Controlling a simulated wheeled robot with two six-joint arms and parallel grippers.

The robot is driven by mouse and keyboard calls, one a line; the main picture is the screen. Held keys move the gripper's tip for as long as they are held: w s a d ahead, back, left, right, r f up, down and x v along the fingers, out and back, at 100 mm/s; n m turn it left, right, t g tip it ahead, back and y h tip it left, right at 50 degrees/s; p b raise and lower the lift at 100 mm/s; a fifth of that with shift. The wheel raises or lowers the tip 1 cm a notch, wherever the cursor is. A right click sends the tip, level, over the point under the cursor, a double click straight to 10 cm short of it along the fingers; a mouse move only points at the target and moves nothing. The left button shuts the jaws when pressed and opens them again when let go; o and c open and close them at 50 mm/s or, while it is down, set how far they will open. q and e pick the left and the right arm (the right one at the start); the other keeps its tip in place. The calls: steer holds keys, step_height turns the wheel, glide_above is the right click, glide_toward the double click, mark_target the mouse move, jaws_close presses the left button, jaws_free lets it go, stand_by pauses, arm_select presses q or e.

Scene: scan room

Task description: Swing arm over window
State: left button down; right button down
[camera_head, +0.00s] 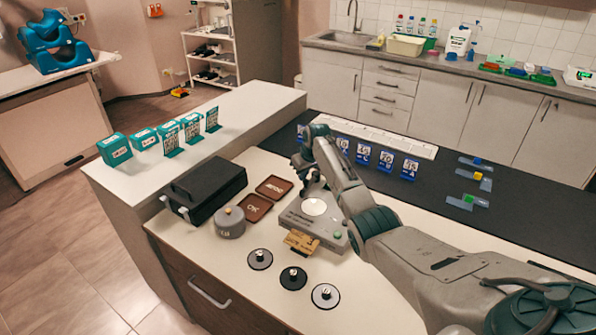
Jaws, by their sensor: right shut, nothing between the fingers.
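A grey tabletop device (293,219) stands on the pale counter, with a round white window (314,206) on top and a green button (337,234) at its right front. My right gripper (308,186) points down just behind the window, close above the device. It is shut with nothing held. No separate swing arm can be made out; the gripper and my right arm cover the device's back and right side. Whether the gripper touches the device I cannot tell. My left gripper is not in view.
A brown card (301,242) sits at the device's front. Left are a grey pot (230,222), two brown trays (273,187) and a black box (207,184). Blue number stands (410,169) line the dark mat (480,215) behind my arm.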

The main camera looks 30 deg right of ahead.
steer(key=shift+s+d+f+n+y+p, duration=0.2)
steer(key=shift+d+f+n+y+p, duration=0.1)
steer(key=shift+n, duration=0.5)
steer(key=shift+s+d+n, duration=0.1)
steer(key=shift+d+n, duration=0.05)
steer(key=shift+n, duration=0.25)
steer(key=shift+s+d+n, duration=0.1)
steer(key=shift+s+n, duration=0.1)
steer(key=shift+n, duration=0.1)
steer(key=shift+s+d+n+g, duration=0.1)
steer(key=shift+s+n+g, duration=0.15)
steer(key=shift+n+g, duration=0.05)
steer(key=shift+s+r+y, duration=0.1)
steer(key=shift+s+y, duration=0.1)
steer(key=shift+y, duration=0.1)
steer(key=shift+s+d, duration=0.15)
steer(key=shift+d, duration=0.1)
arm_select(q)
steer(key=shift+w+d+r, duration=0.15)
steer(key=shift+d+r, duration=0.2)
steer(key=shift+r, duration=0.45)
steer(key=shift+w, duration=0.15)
